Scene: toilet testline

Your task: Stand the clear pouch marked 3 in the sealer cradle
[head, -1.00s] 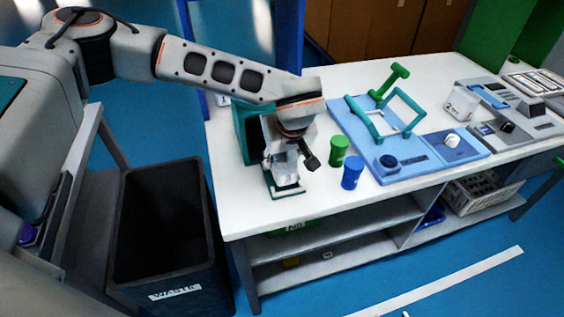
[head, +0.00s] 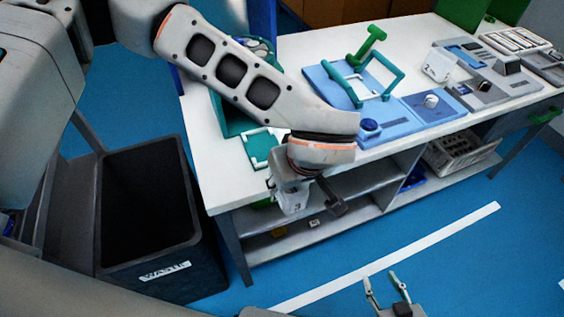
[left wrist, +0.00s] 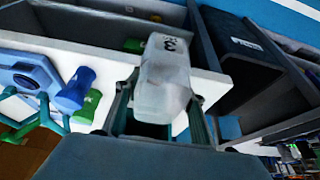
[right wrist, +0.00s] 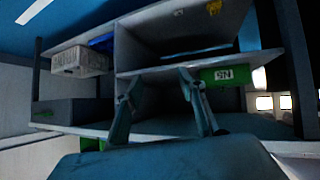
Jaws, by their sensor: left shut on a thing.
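The clear pouch marked 3 (head: 293,201) hangs in my left gripper (head: 306,190), off the front edge of the bench. In the left wrist view the pouch (left wrist: 165,75) sits between the two fingers, its 3 towards the top. A blue station (head: 392,133) with a teal frame and green-handled lever stands on the bench; I take it for the sealer, but its cradle is not clear. My right gripper (head: 385,287) is low in front of the bench, open and empty; its spread fingers show in the right wrist view (right wrist: 157,78).
A teal-and-white stand (head: 262,147) is empty behind my left arm. Blue (left wrist: 75,88) and green (left wrist: 88,107) cups stand near the bench edge. A pouch marked 2 (head: 438,66) stands further right by grey devices (head: 497,80). A black waste bin (head: 150,215) is at left.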

